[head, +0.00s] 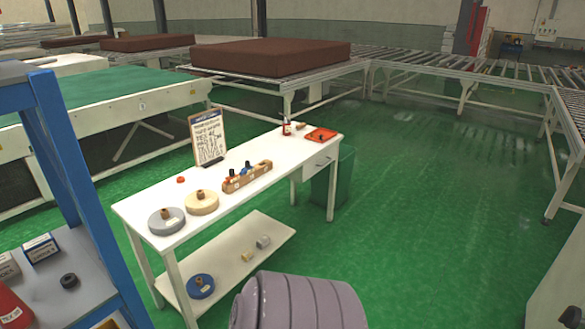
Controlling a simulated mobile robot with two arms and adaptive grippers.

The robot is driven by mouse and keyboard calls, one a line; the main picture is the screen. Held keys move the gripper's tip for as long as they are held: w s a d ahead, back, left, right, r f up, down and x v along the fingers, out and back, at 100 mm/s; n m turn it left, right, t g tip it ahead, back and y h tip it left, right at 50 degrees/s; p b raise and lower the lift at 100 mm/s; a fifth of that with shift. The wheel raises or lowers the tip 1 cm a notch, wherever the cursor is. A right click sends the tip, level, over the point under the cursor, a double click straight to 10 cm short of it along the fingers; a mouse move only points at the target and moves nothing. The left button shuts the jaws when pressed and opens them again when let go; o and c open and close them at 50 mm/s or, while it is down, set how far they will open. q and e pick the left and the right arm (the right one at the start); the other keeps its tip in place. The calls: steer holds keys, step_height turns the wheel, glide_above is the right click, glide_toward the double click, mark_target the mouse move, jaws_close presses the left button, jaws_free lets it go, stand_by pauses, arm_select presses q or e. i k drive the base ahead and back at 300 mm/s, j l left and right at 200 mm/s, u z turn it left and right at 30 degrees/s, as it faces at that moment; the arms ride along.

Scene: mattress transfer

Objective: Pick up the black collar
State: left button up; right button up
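A small black ring-shaped piece (69,280), which looks like the black collar, lies on the grey shelf (88,254) of the blue rack at the lower left. It is near the shelf's right side, beside a blue rack post. Small labelled boxes (40,247) stand behind and left of it. A red tray or box (12,308) is at its lower left, cut by the picture edge. Neither of my grippers shows in the head view, so I cannot see what they hold.
A white workbench (130,207) stands at centre with spools, a wooden holder (247,176), a clipboard (207,138) and a red tray (321,135). A mauve ribbed cylinder (300,302) fills the bottom centre. Roller conveyors (480,68) line the back. Green floor (420,220) is open at right.

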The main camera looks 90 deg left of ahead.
mark_target(68, 280)
steer(key=u, duration=4.35)
